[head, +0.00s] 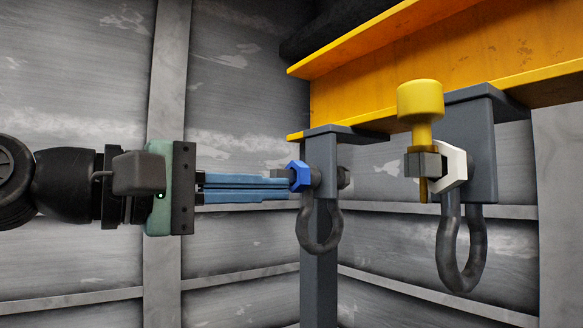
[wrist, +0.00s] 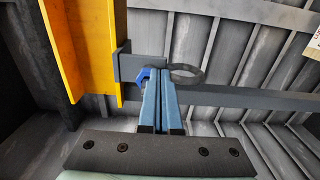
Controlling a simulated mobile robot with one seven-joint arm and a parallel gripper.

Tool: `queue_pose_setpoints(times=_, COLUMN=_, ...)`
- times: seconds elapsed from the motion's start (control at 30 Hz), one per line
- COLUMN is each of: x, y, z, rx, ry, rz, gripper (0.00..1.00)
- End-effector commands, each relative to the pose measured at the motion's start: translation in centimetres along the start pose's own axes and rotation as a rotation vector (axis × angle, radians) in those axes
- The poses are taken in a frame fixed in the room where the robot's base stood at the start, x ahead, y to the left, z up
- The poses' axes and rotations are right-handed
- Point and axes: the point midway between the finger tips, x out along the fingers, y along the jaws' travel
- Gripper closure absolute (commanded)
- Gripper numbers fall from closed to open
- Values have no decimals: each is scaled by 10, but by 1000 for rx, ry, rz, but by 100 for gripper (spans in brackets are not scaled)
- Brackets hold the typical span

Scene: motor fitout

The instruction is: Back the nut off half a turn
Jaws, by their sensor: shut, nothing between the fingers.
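A blue hex nut (head: 299,176) sits on a pin through a grey bracket (head: 322,160) with a shackle (head: 320,242) hanging below. The nut also shows in the wrist view (wrist: 143,76), partly hidden by my fingers. My gripper (head: 288,182) reaches in from the left, its blue fingers closed together and empty. The fingertips are right beside the nut; I cannot tell whether they touch it. A white hex nut (head: 457,165) sits on a second bracket at the right, with a grey block (head: 423,164) and yellow-handled piece (head: 420,100) in front of it.
A yellow beam (head: 450,60) runs above both brackets. A second shackle (head: 461,262) hangs at the right. Grey ribbed walls (head: 235,90) stand behind. The space below and left of my gripper looks clear.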

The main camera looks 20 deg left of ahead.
Motion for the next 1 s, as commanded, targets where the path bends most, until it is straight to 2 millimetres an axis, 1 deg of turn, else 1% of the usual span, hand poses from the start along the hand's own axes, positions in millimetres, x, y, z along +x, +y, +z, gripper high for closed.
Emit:
queue_pose_setpoints(times=0.1, x=16, y=0, z=1, rx=0, ry=-4, rz=1, gripper=100)
queue_pose_setpoints(times=0.2, x=26, y=0, z=1, rx=-1, ry=-3, rz=0, gripper=100)
queue_pose_setpoints(times=0.33, x=34, y=1, z=1, rx=-2, ry=-2, rz=2, gripper=100)
queue_pose_setpoints(times=0.5, x=38, y=1, z=1, rx=-2, ry=-1, rz=3, gripper=100)
queue_pose_setpoints(times=1.0, x=37, y=2, z=-1, rx=-2, ry=-2, rz=3, gripper=100)
